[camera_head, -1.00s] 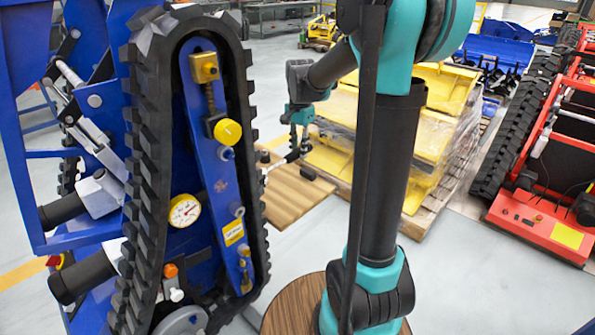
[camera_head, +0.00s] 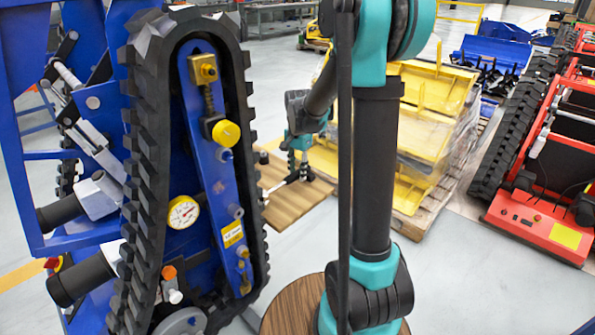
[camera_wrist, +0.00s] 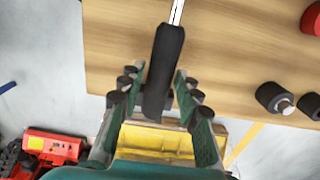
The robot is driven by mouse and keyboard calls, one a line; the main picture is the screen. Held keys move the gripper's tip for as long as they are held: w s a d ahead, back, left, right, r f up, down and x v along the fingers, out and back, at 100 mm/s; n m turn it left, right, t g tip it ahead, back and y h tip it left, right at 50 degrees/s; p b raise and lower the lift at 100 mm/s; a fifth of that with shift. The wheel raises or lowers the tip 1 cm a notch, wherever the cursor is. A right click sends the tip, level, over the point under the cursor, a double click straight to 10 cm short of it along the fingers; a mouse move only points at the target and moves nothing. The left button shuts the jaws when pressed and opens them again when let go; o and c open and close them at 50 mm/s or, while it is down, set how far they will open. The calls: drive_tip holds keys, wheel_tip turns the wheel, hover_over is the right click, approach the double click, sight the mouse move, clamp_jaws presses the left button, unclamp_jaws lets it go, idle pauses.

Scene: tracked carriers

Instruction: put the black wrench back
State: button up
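My gripper (camera_head: 299,170) is low over a wooden board (camera_head: 300,208) behind the blue tracked carrier. In the wrist view, my gripper (camera_wrist: 157,82) has its two fingers apart on either side of a black handle (camera_wrist: 165,62) with a bright metal shaft (camera_wrist: 177,10). A gap shows on the handle's left; its right side is close to the right finger. This looks like the black wrench; its far end is cut off. In the head view its shaft (camera_head: 277,188) points left, low at the board. Whether it rests fully on the board I cannot tell.
Two black cylindrical pieces (camera_wrist: 271,96) and a red item (camera_wrist: 311,18) are at the right in the wrist view. The blue tracked carrier (camera_head: 215,170) stands close on the left. Wrapped yellow parts (camera_head: 420,120) on a pallet stand behind; a red machine (camera_head: 540,225) is at the right.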

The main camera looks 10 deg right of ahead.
drive_tip(key=shift+o, duration=0.7)
wheel_tip(320, 180, up, 12)
drive_tip(key=s+d+f+n+t, duration=0.2)
drive_tip(key=s+f+n, duration=0.3)
drive_tip(key=s, duration=0.6)
drive_tip(key=s+d+f+n+t, duration=0.2)
drive_tip(key=s+f+n, duration=0.3)
drive_tip(key=s+f, duration=0.5)
drive_tip(key=shift+s+n, duration=0.4)
drive_tip(key=shift+s, duration=0.1)
idle(2.0)
